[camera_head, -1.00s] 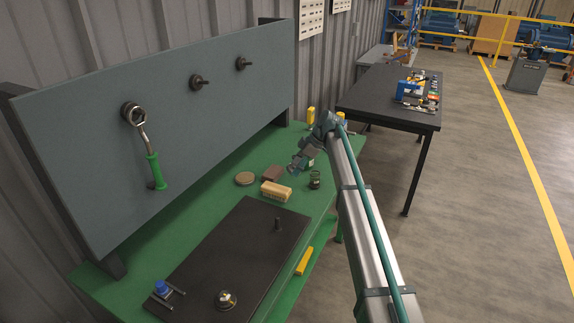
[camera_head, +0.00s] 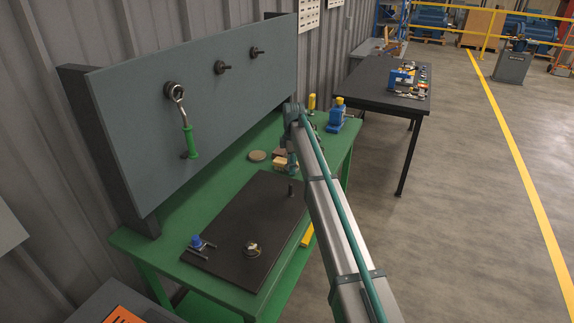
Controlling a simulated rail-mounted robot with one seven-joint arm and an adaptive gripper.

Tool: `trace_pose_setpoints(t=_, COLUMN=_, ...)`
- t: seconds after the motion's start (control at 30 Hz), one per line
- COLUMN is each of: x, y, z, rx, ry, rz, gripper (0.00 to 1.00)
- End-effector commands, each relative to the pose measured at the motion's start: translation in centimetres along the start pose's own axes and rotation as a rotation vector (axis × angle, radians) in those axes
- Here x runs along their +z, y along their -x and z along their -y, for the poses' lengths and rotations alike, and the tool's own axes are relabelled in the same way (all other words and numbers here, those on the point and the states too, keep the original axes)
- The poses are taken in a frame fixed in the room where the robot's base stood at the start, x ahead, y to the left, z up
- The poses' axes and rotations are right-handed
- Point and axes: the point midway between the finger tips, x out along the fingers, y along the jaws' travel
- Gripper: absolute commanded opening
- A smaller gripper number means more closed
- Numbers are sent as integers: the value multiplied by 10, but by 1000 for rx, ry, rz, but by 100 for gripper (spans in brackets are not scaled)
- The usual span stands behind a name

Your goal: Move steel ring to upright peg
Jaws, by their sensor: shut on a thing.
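The upright peg (camera_head: 291,188) is a short dark post standing near the right edge of the black board (camera_head: 225,216). My gripper (camera_head: 292,170) is small in the view and points down, above and behind the peg as seen here. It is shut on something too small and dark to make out. No loose steel ring shows clearly elsewhere. A shiny round metal piece (camera_head: 252,249) sits at the front of the board, and I cannot tell whether it is a ring around a post.
A grey panel (camera_head: 130,130) behind the green bench (camera_head: 150,240) carries two bare pegs and a green-handled ring tool (camera_head: 188,140). A round disc (camera_head: 257,156) and blocks lie near my gripper. The board's middle is clear.

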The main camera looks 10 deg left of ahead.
Motion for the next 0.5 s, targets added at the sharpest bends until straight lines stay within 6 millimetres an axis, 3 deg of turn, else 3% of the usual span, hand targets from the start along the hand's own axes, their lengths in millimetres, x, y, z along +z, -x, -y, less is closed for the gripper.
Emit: trace_pose_setpoints(t=0.5, x=-1, y=-15, z=1, rx=-1, ry=0, rz=30, gripper=32)
